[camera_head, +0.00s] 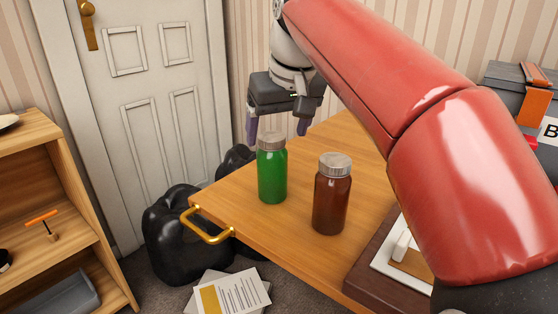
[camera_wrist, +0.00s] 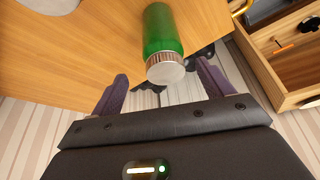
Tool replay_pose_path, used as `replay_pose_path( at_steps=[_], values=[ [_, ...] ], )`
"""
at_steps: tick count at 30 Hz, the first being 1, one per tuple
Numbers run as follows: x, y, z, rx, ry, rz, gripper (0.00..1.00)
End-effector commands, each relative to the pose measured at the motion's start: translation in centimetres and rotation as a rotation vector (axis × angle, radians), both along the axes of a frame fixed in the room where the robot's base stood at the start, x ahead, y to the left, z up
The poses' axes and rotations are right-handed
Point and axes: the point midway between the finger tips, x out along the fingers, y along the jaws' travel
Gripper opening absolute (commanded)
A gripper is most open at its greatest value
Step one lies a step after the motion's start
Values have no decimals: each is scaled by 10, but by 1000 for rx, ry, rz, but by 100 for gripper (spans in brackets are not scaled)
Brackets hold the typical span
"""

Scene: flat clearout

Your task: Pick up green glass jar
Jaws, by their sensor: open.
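The green glass jar (camera_head: 272,172) stands upright on a wooden table (camera_head: 237,195), near its left edge, with a grey metal lid. A brown glass jar (camera_head: 331,197) with a similar lid stands to its right and nearer. My gripper (camera_head: 277,127) is open and empty, behind and above the green jar in the head view. In the wrist view the green jar (camera_wrist: 161,32) is ahead of my gripper (camera_wrist: 163,90), its lid towards the gap between the two purple fingers. I cannot tell the exact distance between the fingers and the lid.
A brass handle (camera_head: 207,226) sticks out from the table's edge. Black bags (camera_head: 180,222) and papers (camera_head: 234,293) lie on the floor. A wooden shelf (camera_head: 60,215) stands at left. A dark board with a white item (camera_head: 400,250) lies at the table's right.

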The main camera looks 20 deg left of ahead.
Motion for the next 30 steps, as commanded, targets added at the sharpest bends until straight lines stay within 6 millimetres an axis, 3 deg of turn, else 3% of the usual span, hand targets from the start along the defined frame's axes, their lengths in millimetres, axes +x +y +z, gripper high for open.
replay_pose_path(
  at_steps=[15, 24, 30],
  values=[
    [6, 15, -67, -2, 1, 1, 79],
    [8, 16, -71, 1, -1, 0, 79],
    [8, 16, -71, 0, 0, 0, 56]
  ],
)
